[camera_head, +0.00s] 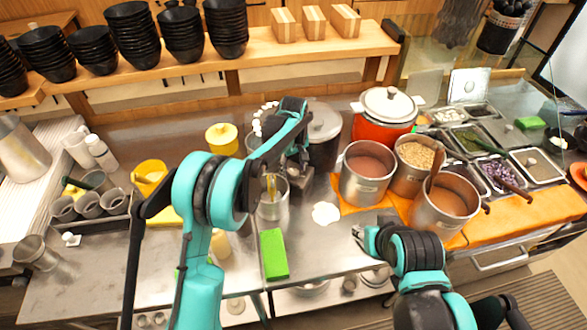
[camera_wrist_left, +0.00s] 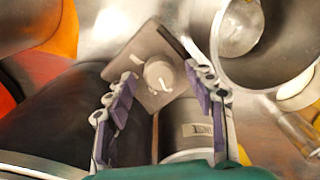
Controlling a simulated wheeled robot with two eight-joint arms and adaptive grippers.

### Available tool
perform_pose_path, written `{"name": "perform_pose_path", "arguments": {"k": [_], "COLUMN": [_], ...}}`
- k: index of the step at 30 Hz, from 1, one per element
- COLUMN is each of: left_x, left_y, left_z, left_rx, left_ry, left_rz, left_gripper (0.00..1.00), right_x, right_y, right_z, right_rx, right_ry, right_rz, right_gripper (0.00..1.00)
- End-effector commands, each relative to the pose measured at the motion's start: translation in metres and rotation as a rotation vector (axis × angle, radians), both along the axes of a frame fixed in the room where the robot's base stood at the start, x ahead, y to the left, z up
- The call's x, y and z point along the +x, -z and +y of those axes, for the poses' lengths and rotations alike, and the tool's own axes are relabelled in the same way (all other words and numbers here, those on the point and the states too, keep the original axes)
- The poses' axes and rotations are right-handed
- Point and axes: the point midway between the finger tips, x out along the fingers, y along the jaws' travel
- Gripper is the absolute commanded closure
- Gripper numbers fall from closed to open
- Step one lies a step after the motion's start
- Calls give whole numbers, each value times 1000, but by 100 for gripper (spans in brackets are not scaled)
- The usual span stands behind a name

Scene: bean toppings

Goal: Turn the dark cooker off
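The dark cooker (camera_head: 322,140), a black pot with a grey lid, stands in the middle of the counter, left of the red cooker (camera_head: 378,132). My left gripper (camera_head: 293,178) is at its front, partly hidden by my arm. In the left wrist view, the cooker's dark side (camera_wrist_left: 55,112) fills the left, and a metal plate with a round knob (camera_wrist_left: 158,76) shows ahead. My left gripper (camera_wrist_left: 162,95) is open, its purple-padded fingers on either side of the knob, with gaps visible. My right gripper (camera_head: 362,236) is low at the centre right; its fingers are too small to read.
A metal container (camera_head: 273,208) with utensils stands close to my left gripper. A green block (camera_head: 273,254) lies in front. Metal soup pots (camera_head: 365,185) stand to the right on an orange cloth.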

Motion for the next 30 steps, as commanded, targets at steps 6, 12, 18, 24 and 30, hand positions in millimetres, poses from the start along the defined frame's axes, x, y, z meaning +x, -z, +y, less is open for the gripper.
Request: {"name": "perform_pose_path", "arguments": {"k": [6,12,18,24,30], "left_x": [0,0,0,0,0], "left_y": [-1,-23,-68,-104,-119], "left_z": [0,0,0,0,0], "left_rx": [0,0,0,0,0], "left_ry": [1,1,1,0,0], "left_rz": [0,0,0,0,0], "left_gripper": [46,46,46,46,46], "right_x": [0,0,0,0,0], "right_y": [0,0,0,0,0], "right_z": [0,0,0,0,0], "right_rx": [0,0,0,0,0], "right_ry": [0,0,0,0,0], "right_rz": [0,0,0,0,0], "right_gripper": [60,60,60,60,60]}}
